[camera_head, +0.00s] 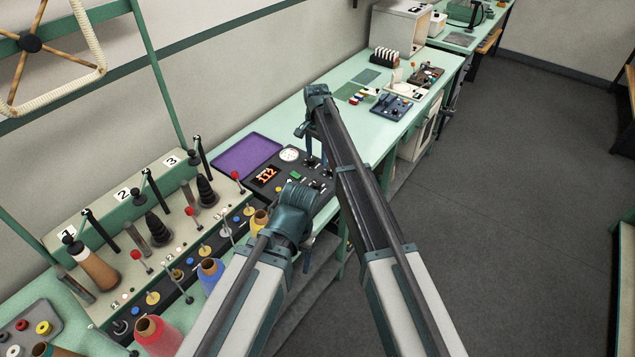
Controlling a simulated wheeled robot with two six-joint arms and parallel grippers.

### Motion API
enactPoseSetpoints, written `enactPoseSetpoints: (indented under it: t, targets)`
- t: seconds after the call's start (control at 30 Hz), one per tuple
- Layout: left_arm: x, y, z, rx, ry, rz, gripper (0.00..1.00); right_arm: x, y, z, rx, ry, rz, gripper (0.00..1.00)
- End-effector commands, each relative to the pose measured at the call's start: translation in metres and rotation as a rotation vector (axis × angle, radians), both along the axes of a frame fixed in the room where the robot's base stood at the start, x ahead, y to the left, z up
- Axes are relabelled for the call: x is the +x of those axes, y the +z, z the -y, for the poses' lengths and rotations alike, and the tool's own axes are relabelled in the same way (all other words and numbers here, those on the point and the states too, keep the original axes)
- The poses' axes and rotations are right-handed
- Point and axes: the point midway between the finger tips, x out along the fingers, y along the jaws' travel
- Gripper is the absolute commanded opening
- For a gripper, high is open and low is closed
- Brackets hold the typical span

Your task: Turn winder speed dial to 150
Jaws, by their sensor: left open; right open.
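The black control panel (283,174) lies on the green bench in the middle of the head view. Its orange display (267,175) appears to read 112. A white round gauge (290,155) sits at its back edge. Several small knobs and buttons are to the right of the display; I cannot tell which is the speed dial, and my arms hide part of the panel. My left gripper (307,256) is open and points down at the panel's front edge, mostly hidden by its wrist. My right gripper (311,153) is open, above the panel's far right side, touching nothing I can see.
A winder (130,240) with numbered spindles, red-knobbed levers and coloured cones stands at the left. A purple mat (243,155) lies behind the panel. A blue device (391,107) and small coloured pieces sit further along the bench. The grey floor (510,200) at the right is clear.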

Motion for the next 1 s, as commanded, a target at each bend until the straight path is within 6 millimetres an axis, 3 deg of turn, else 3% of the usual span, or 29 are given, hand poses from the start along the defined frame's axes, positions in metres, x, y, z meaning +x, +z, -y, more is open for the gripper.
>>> enactPoseSetpoints:
  t: [0.8,1.0]
  targets:
    - [0.0,-0.113,0.0,0.002,-0.01,0.0,0.72,0.0,-0.113,0.0,0.0,0.001,0.0,0.71]
    - [0.0,-0.127,0.0,0.002,-0.01,0.0,0.72,0.0,-0.127,0.0,0.0,0.001,0.0,0.71]
